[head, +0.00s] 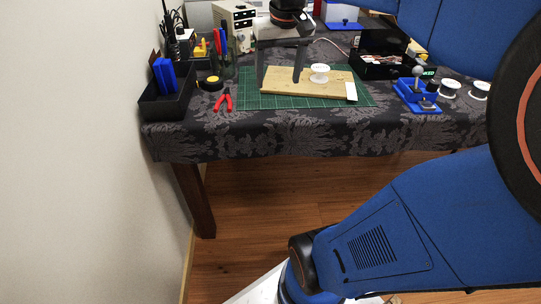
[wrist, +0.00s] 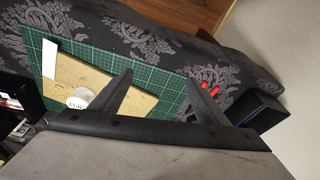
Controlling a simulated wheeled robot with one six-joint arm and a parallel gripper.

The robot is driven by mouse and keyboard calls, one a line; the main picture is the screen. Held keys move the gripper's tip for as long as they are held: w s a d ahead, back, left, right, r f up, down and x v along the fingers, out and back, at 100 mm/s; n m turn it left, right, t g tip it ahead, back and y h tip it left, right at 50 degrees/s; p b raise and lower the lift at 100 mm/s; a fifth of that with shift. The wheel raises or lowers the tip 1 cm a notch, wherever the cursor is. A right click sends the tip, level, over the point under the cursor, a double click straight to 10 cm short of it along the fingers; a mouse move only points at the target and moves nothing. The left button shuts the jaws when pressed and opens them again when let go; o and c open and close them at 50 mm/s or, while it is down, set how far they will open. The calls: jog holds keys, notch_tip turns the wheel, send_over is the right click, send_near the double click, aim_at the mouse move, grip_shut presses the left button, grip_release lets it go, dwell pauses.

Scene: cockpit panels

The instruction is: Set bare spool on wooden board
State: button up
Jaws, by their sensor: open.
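A white spool (head: 320,73) sits on the right part of the wooden board (head: 285,83). The board lies on a green cutting mat (head: 355,96). In the wrist view the spool (wrist: 78,102) shows at the left finger's side, and the board (wrist: 75,72) runs behind that finger. My gripper (head: 279,84) is open and empty, its fingers pointing down over the left part of the board, left of the spool. It also shows in the wrist view (wrist: 160,76). Two more white spools, one here (head: 449,89) and one farther right (head: 480,90), stand off the mat.
A blue device (head: 417,95) stands right of the mat. A black box (head: 382,65) is behind it. Red pliers (head: 224,100), a tape roll (head: 210,83) and a black tray (head: 165,98) lie at the left. A white strip (head: 351,92) lies at the board's right end.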

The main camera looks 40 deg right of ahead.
jog(key=s+a+f+n+t, duration=0.2)
jog(key=s+a+f+n, duration=0.2)
jog(key=s+a+f, duration=0.7)
jog(key=shift+s+a+f+y, duration=0.3)
jog(key=shift+s+f+y, duration=0.1)
jog(key=shift+s+f, duration=0.55)
jog(key=shift+w, duration=0.1)
